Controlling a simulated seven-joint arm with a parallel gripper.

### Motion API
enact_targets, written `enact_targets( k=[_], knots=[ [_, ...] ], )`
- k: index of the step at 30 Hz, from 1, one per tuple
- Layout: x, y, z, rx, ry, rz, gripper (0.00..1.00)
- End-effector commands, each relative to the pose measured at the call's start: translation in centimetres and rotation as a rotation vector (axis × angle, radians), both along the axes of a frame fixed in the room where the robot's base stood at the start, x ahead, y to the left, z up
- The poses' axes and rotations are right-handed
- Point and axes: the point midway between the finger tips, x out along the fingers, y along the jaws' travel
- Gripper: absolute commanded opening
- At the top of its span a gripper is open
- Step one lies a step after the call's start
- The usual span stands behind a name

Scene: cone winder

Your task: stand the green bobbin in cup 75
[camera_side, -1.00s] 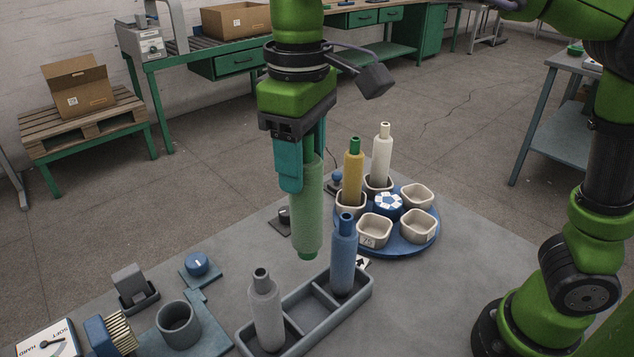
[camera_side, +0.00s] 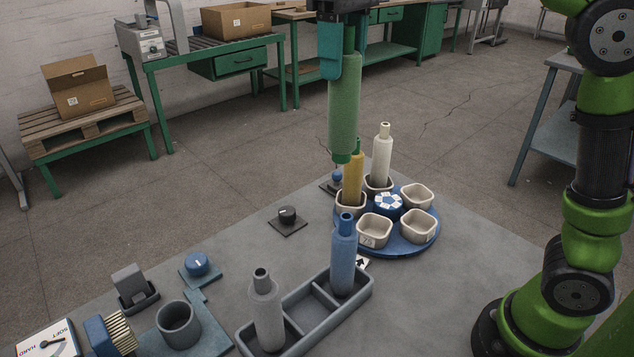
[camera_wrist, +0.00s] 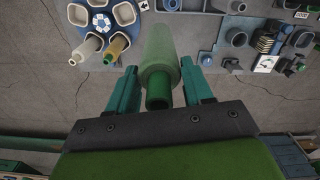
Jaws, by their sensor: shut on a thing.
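My gripper (camera_side: 345,62) is shut on the green bobbin (camera_side: 344,112) near its top. The bobbin hangs upright in the air; its lower end overlaps the yellow bobbin (camera_side: 354,182) in the side view. In the wrist view the green bobbin (camera_wrist: 160,55) sits between the two teal fingers. The blue turntable (camera_side: 405,250) carries several square cups. The yellow bobbin stands in the left cup and a white bobbin (camera_side: 382,155) in the back cup. The front cup (camera_side: 374,231) is empty with a small label, possibly 75. The two cups at the right are empty.
A grey tray (camera_side: 318,318) holds a blue bobbin (camera_side: 343,258) and a grey bobbin (camera_side: 265,310), with an empty middle compartment. A black knob (camera_side: 288,216), a blue knob (camera_side: 197,264) and a grey round holder (camera_side: 178,324) are on the table's left. Table right of the tray is clear.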

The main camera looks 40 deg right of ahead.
Motion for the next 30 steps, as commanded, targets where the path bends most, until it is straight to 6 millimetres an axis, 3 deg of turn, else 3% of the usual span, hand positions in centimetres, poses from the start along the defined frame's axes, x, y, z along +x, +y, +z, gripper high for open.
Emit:
enact_targets(
  k=[1,3,13,20,30],
  knots=[
    [0.4,-2.2,0.0,0.0,-0.001,-0.04,0.24],
    [0.6,-4.5,0.0,0.001,-0.001,-0.078,0.24],
    [0.4,-12.4,0.0,0.004,-0.001,-0.207,0.24],
    [0.4,-12.3,-2.9,0.005,0.002,-0.201,0.24],
    [0.3,-12.3,-12.1,0.006,0.007,-0.203,0.24]
  ],
)
